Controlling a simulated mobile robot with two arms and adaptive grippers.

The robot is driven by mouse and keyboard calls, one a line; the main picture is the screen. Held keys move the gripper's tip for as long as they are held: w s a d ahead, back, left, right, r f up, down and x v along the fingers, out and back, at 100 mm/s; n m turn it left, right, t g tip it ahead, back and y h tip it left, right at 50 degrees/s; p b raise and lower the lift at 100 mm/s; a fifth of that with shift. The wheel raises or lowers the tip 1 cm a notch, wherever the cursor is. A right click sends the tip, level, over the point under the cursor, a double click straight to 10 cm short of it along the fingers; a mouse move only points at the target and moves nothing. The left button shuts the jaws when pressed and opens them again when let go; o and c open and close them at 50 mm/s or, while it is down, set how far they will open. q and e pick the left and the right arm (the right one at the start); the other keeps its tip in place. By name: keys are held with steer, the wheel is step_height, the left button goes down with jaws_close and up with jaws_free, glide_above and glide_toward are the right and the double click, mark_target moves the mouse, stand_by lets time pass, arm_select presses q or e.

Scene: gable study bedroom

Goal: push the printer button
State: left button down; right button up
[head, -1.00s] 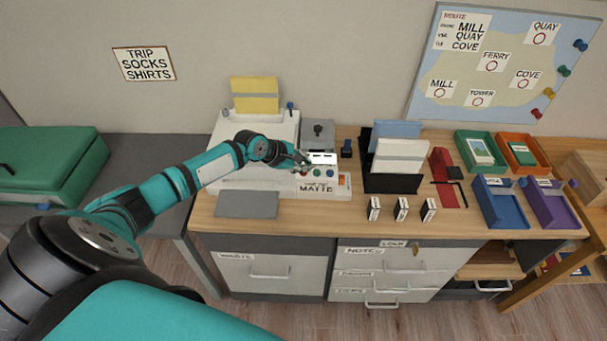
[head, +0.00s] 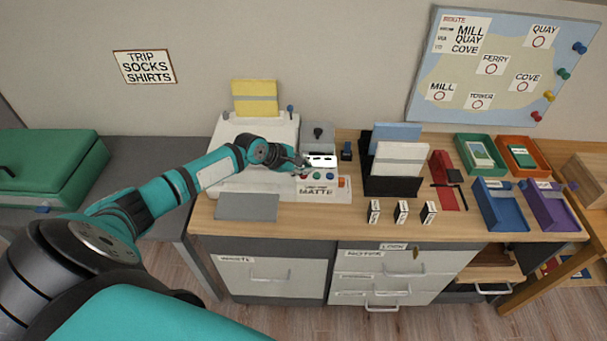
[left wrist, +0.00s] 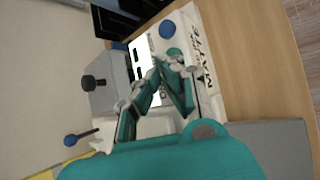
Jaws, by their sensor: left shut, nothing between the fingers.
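The white printer (head: 228,157) stands on the left part of the wooden desk, with yellow striped paper (head: 256,98) at its back. Its front panel carries a bright display (head: 321,161), a green button (head: 317,175), a blue button (head: 330,175) and an orange one (head: 342,183), above the word MATTE. My left gripper (head: 304,165) is shut and empty, just over the panel's left end. In the left wrist view its fingers point at the panel, near a green button (left wrist: 174,52), with a blue button (left wrist: 167,29) beyond. Whether the fingertips touch a button cannot be told.
A grey box with a dark knob (head: 318,133) stands behind the panel. A grey pad (head: 247,206) lies in front of the printer. A black file holder (head: 391,184), several small blocks and coloured trays (head: 501,206) fill the desk to the right.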

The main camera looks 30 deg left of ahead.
mark_target(305, 176)
arm_select(q)
steer(key=shift+f, duration=0.1)
steer(key=shift+f, duration=0.35)
steer(key=shift+f, duration=0.4)
stand_by(1.0)
steer(key=shift+r, duration=0.1)
steer(key=shift+r+p, duration=0.7)
steer(key=shift+p, duration=0.4)
steer(key=shift+r, duration=0.1)
step_height(305, 176, up, 5)
steer(key=p, duration=0.6)
